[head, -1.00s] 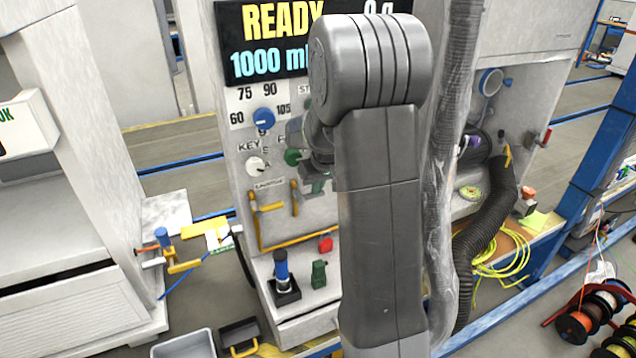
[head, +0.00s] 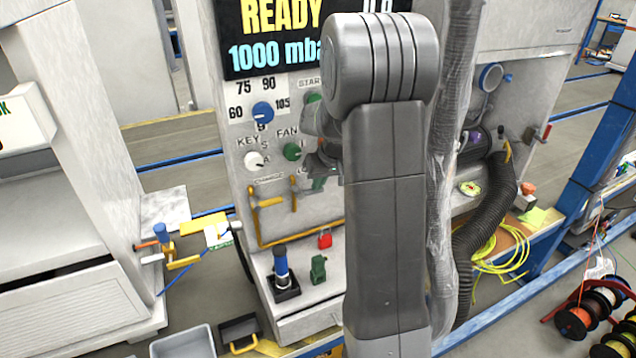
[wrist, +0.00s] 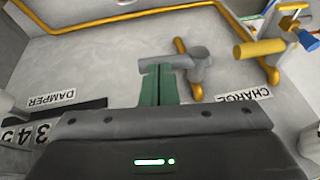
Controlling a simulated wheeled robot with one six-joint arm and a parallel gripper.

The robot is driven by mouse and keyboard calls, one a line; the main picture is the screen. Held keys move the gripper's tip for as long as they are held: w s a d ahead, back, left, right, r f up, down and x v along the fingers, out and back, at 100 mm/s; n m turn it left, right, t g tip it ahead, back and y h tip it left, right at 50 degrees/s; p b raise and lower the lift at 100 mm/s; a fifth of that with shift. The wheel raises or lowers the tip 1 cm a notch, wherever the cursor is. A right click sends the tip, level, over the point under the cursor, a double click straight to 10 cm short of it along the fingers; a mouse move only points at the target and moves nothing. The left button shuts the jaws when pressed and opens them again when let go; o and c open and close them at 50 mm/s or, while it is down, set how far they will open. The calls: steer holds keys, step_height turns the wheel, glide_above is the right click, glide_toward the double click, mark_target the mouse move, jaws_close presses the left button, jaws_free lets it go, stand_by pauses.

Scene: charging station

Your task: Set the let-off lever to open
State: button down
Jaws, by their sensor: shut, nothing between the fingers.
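My gripper (wrist: 158,86) shows in the wrist view with its green fingers together and empty. Its tips are at a grey lever (wrist: 172,63) that sticks out from a valve on a yellow pipe stub; whether they touch cannot be told. I take this grey lever for the let-off lever; no let-off label is readable. In the head view my gripper (head: 319,184) is partly hidden by my arm, in front of the panel, just right of the yellow pipework (head: 294,194). A second valve with a yellow handle (wrist: 258,49) stands beside the CHARGE label (wrist: 243,95).
A DAMPER label (wrist: 52,99) is at the left in the wrist view. Above the pipes in the head view are a blue knob (head: 263,112), a white key knob (head: 254,160) and a green fan knob (head: 292,152). A blue-handled stick (head: 281,262) stands on the lower shelf.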

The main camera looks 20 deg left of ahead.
step_height(320, 180, down, 8)
steer(key=m+g+y+b, duration=0.2)
steer(key=g+y+b, duration=0.5)
steer(key=b, duration=0.4)
steer(key=shift+s+a+m+g+y+b, duration=0.3)
steer(key=shift+g+y+b, duration=0.1)
steer(key=shift+y, duration=0.1)
steer(key=shift+s+a, duration=0.1)
stand_by(0.4)
steer(key=v, duration=1.2)
steer(key=shift+s, duration=0.1)
steer(key=x, duration=1.2)
